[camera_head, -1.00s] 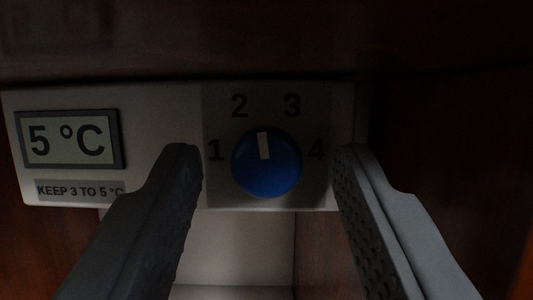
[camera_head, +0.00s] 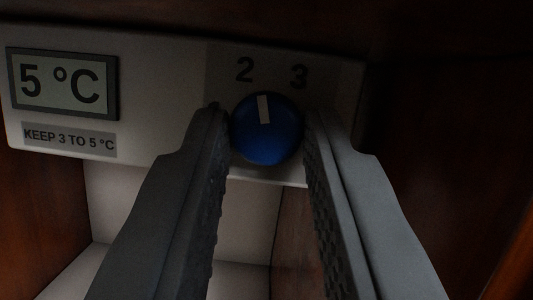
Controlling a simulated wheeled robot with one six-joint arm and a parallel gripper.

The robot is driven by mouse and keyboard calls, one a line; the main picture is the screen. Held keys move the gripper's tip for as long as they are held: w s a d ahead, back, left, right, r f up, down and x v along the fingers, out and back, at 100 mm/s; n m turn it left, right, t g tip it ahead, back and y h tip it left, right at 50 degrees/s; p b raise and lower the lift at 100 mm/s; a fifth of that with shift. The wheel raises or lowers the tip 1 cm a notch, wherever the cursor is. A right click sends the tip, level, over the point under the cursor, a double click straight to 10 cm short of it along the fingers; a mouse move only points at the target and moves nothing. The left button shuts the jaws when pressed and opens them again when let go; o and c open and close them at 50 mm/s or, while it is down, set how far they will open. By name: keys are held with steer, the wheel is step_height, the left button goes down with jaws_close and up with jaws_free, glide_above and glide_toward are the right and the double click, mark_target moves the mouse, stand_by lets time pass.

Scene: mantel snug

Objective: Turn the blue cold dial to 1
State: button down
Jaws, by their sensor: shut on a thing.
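The blue dial (camera_head: 267,135) is a round knob on a pale panel (camera_head: 160,85). Its white mark points nearly straight up, slightly left, between the printed 2 (camera_head: 244,69) and 3 (camera_head: 298,76). The 1 and 4 are hidden behind my fingers. My gripper (camera_head: 267,130) is shut on the dial, one finger against its left side and one against its right.
A display (camera_head: 62,84) on the panel's left reads 5 °C. A label (camera_head: 69,139) below it reads KEEP 3 TO 5 °C. Dark wood surrounds the panel above and on both sides. A pale recess (camera_head: 180,210) opens underneath.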

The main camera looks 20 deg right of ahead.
steer(key=c, duration=1.2)
jaws_free()
steer(key=shift+c, duration=0.2)
steer(key=v, duration=1.7)
steer(key=shift+s+a, duration=0.15)
steer(key=shift+f, duration=0.1)
